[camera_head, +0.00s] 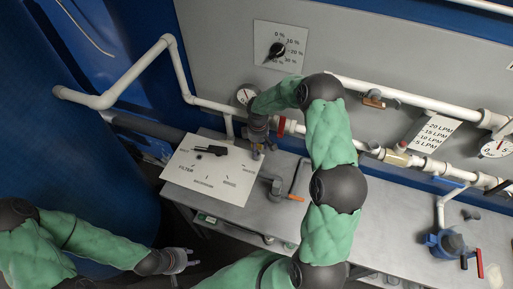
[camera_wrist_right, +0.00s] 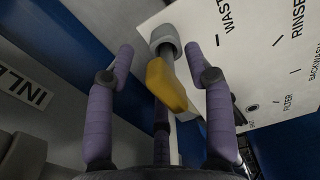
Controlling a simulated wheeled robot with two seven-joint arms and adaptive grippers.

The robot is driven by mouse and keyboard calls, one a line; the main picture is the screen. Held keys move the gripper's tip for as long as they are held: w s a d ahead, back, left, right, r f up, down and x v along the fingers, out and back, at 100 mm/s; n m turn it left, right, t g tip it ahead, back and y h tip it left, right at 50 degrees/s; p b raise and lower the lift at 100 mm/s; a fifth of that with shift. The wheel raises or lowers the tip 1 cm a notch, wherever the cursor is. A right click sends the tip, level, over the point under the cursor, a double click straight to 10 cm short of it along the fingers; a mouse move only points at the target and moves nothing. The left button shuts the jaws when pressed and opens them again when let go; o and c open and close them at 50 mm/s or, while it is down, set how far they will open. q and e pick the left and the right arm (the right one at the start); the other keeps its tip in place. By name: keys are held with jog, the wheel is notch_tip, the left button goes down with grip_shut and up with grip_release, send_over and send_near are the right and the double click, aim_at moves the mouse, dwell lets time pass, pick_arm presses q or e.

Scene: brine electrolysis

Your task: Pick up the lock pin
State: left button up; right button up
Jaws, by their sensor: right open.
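A yellow piece (camera_wrist_right: 165,85), which looks like the lock pin's handle, sits beside a grey round-ended rod in the right wrist view. It is between the two purple fingers of my right gripper (camera_wrist_right: 168,65), which is open, with visible gaps on both sides. In the head view my right gripper (camera_head: 262,143) is at the right edge of the white filter panel (camera_head: 180,182); the pin is too small to tell there. My left gripper (camera_head: 190,260) is at the lower left, away from the panel, with its fingers apart and empty.
A black handle (camera_head: 210,150) lies on the filter panel. An orange-tipped lever (camera_head: 297,190) stands over the grey bench (camera_head: 235,213). A blue valve (camera_head: 447,243) is at the right.

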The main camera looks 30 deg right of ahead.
jog(key=shift+s+f, duration=0.1)
grip_shut()
dwell(0.4)
